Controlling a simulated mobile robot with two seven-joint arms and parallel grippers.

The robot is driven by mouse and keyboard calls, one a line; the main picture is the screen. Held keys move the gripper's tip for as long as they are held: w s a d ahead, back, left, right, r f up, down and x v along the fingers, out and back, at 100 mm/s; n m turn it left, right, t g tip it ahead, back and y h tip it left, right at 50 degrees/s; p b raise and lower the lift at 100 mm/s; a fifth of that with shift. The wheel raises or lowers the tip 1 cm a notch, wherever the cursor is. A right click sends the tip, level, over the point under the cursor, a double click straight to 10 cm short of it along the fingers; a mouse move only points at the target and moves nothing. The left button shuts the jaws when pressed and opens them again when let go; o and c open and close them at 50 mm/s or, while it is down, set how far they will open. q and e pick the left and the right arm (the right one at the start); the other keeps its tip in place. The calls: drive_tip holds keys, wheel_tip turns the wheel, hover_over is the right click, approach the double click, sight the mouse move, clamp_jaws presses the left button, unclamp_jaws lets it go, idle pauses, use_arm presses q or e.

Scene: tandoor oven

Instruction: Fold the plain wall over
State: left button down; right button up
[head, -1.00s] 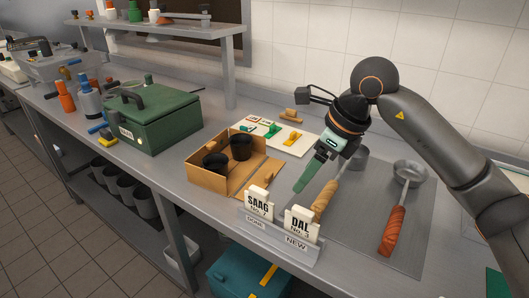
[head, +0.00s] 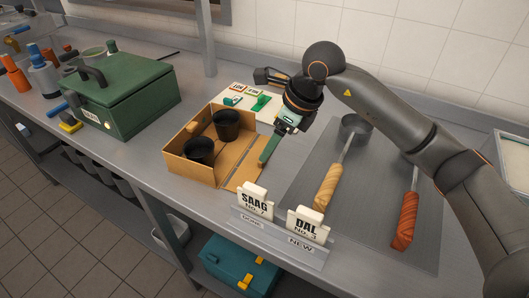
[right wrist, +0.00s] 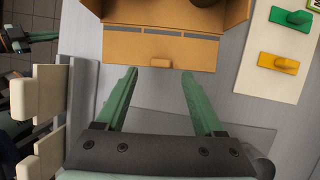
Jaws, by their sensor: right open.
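The brown cardboard box (head: 192,174) holds two black cups (head: 227,125). Its right wall lies folded outward, nearly flat on the counter (head: 242,178). The other walls stand up. My right gripper (head: 264,162) is open and empty beside the folded-out wall.
The SAAG (head: 254,204) and DAL (head: 307,225) cards stand in a holder in front. Ladles with wrapped handles (head: 327,187) lie on a grey mat to the right. A white board with coloured pieces (head: 262,103) lies behind. A green lidded case (head: 120,90) stands left.

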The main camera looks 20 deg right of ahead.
sight(252, 158)
drive_tip(key=x, duration=0.5)
clamp_jaws()
idle(0.5)
idle(0.9)
